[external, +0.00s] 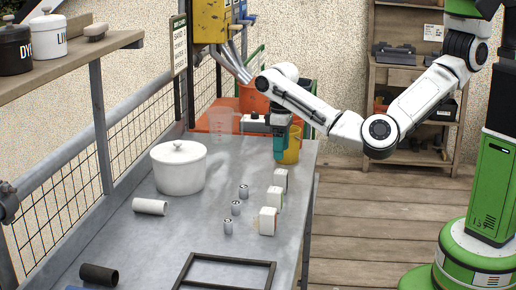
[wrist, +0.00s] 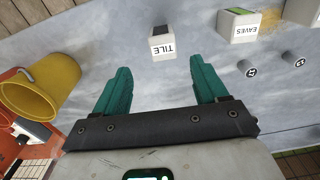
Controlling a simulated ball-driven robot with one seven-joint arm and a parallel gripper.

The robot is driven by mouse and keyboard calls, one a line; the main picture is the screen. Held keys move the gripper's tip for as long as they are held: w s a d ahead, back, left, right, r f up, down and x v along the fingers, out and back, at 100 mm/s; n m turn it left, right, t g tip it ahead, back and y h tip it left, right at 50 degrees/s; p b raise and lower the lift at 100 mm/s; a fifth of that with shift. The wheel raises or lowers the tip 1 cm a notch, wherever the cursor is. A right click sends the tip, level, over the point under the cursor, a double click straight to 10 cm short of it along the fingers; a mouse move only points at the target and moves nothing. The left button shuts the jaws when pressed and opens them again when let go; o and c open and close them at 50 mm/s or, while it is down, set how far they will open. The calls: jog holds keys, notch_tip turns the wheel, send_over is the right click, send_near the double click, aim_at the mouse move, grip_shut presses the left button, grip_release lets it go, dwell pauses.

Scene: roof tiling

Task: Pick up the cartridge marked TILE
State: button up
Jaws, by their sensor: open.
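The cartridge marked TILE (wrist: 163,43) is a small white block with a dark top, standing upright on the grey table. In the wrist view it sits just beyond the gap between my fingertips, apart from them. In the external view it appears to be the farthest white block (external: 280,180) of a row of three, label not readable there. My gripper (wrist: 161,66) has two green fingers, spread open with nothing between them. In the external view my gripper (external: 281,156) hangs above the far end of the table, beside the yellow bucket.
A cartridge marked EAVES (wrist: 240,26) stands right of TILE, with a third white block (wrist: 303,12) beyond it. Several small grey cylinders (external: 236,207) stand beside the row. The yellow bucket (wrist: 45,82) is close on the left. A white lidded pot (external: 179,170) stands at the table's left.

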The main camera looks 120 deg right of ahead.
aim_at(281, 171)
notch_tip(281, 171, down, 5)
jog(key=shift+w+a+f, duration=0.1)
jog(key=shift+a+f, duration=0.05)
jog(key=shift+f, duration=1.15)
jog(key=shift+w+a+f, duration=0.1)
jog(key=shift+f, duration=1.15)
jog(key=c, duration=1)
jog(key=shift+c, duration=0.3)
jog(key=shift+r, duration=0.1)
